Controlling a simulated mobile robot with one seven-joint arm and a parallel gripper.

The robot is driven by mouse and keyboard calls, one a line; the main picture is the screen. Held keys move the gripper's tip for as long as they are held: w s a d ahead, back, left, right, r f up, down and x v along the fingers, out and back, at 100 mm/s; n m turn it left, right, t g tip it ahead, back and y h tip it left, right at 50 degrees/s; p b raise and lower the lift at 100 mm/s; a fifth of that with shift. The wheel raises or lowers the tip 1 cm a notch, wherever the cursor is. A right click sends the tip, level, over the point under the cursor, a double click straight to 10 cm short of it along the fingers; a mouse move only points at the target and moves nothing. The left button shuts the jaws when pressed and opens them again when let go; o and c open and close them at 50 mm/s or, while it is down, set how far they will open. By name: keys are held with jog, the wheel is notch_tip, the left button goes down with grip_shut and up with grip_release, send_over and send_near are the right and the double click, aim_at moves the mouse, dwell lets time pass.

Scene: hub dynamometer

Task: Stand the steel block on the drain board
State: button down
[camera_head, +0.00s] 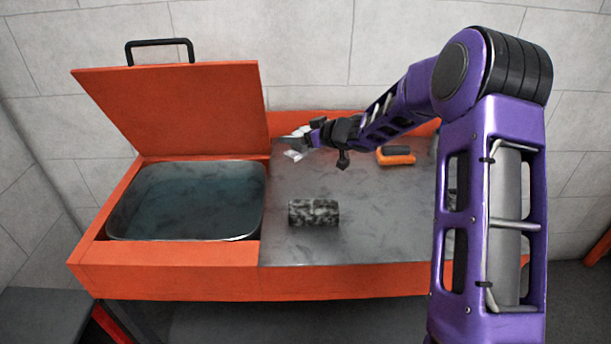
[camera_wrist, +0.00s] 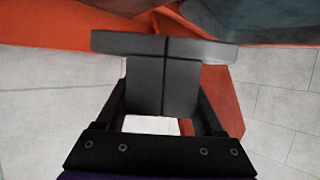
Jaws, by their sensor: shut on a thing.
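A mottled dark grey block (camera_head: 314,213) lies on its long side on the grey drain board (camera_head: 355,235), right of the basin. It looks like the steel block, though I cannot be sure. My gripper (camera_head: 294,139) is behind it, above the back of the drain board and close to the raised lid's right edge. A small white thing (camera_head: 293,155) shows just under the gripper.
The basin (camera_head: 257,205) of dark liquid is at the left, its orange lid (camera_head: 175,105) raised behind it. An orange and black item (camera_head: 397,157) lies at the back right of the drain board. The board's front middle is clear around the block.

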notch_tip(320, 180, down, 9)
jog(key=shift+b, duration=1.05)
jog(key=shift+f, duration=0.2)
grip_release()
jog(key=shift+r, duration=0.2)
jog(key=p+v, duration=0.1)
jog(key=v, duration=1.1)
